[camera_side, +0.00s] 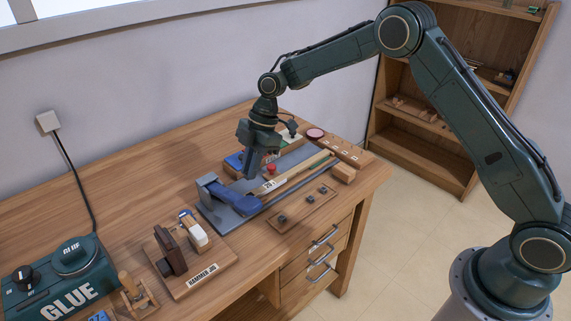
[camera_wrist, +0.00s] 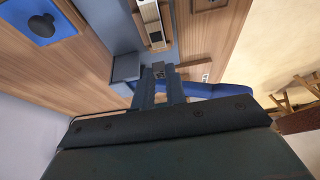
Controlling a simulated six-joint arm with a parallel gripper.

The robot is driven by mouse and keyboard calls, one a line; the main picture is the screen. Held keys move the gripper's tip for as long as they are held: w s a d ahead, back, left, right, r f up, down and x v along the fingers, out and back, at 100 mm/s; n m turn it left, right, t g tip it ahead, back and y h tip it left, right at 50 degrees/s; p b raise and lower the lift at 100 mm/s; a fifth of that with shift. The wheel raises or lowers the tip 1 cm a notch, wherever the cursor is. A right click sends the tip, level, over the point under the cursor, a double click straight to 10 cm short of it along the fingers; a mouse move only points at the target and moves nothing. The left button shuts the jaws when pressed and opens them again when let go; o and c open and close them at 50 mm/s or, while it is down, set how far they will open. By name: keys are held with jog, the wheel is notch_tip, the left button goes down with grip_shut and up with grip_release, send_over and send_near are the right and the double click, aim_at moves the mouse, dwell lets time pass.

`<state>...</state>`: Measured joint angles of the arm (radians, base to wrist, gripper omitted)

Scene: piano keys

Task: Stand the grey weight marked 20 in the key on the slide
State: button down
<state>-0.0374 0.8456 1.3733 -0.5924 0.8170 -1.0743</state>
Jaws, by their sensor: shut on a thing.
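My gripper (camera_side: 252,172) points down over the slide (camera_side: 295,159), near the blue clamp end. In the wrist view my gripper (camera_wrist: 159,78) is shut on a small grey weight (camera_wrist: 158,70) between its fingertips. Its marking is too small to read. The pale wooden key (camera_side: 300,173) lies lengthwise on the slide, with a small white number label (camera_side: 274,184) on its near part. In the wrist view the key (camera_wrist: 151,20) lies just beyond the fingertips. I cannot tell whether the weight touches it. A red piece (camera_side: 271,169) shows beside the key.
A blue clamp or lever (camera_side: 232,201) stands at the slide's near end, close to my gripper. A wooden tray (camera_side: 300,208) with several small dark weights lies in front. A hammer jig (camera_side: 192,262) and a green glue box (camera_side: 68,283) stand to the left.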

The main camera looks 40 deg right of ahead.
send_over(253, 194)
jog(key=shift+f, duration=2.1)
jog(key=shift+f, duration=1)
dwell(1.8)
jog(key=c, duration=1.3)
grip_release()
jog(key=shift+c, duration=0.2)
jog(key=shift+o, duration=0.4)
jog(key=o, duration=0.3)
jog(key=shift+r, duration=0.25)
jog(key=shift+r, duration=3.3)
